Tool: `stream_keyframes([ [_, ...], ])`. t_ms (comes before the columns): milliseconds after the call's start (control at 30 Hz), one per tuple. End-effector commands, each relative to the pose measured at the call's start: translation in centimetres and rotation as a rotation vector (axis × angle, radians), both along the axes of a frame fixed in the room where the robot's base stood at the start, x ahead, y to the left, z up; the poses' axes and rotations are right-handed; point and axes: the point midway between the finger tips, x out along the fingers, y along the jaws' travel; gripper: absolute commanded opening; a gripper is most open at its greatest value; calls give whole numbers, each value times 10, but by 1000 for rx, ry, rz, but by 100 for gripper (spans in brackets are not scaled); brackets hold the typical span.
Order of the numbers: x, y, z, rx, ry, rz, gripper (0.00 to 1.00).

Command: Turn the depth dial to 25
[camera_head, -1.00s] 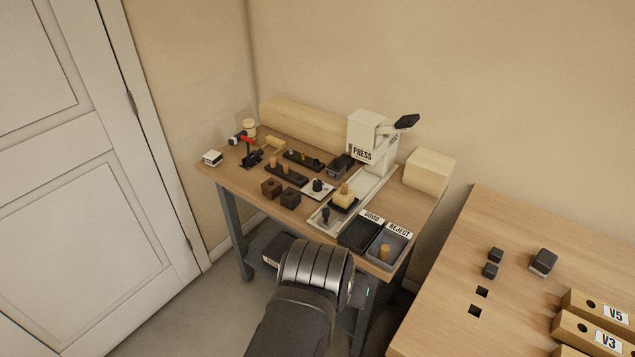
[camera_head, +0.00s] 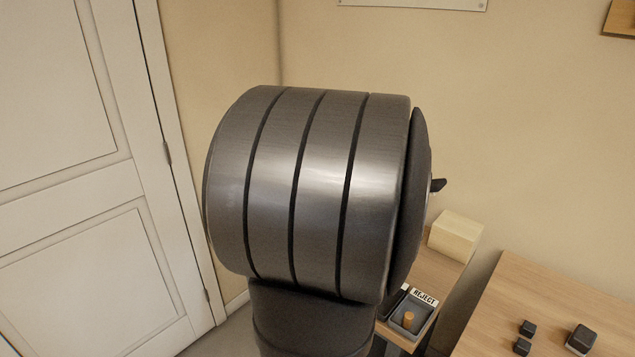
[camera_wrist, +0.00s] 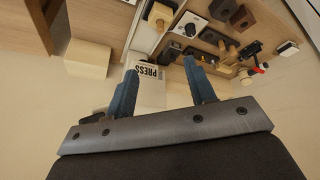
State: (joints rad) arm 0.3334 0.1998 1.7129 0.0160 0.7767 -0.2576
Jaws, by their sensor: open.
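A white plate with a black round knob (camera_wrist: 190,29), which looks like the depth dial, lies on the wooden bench in the wrist view, near the top. The number it is set to cannot be read. My gripper (camera_wrist: 160,72) is open and empty, with its two blue fingers apart. The fingers appear in front of the white press (camera_wrist: 150,88), whose label is upside down in this view. The dial is beyond the fingertips and clear of them. In the head view my large grey arm link hides the dial, my gripper and most of the bench.
Dark blocks (camera_wrist: 241,18) and a red-handled tool (camera_wrist: 258,66) stand near the dial. A pale wooden block (camera_head: 456,236) and the reject tray (camera_head: 424,325) show right of my arm. A second table (camera_head: 510,300) holds small black blocks.

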Motion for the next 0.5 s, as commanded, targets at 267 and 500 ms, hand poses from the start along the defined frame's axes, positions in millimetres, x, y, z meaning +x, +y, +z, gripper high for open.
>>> stream_keyframes([
  [267,86,22,-54,68,34,73,50],
  [500,120,35,-81,97,45,103,50],
])
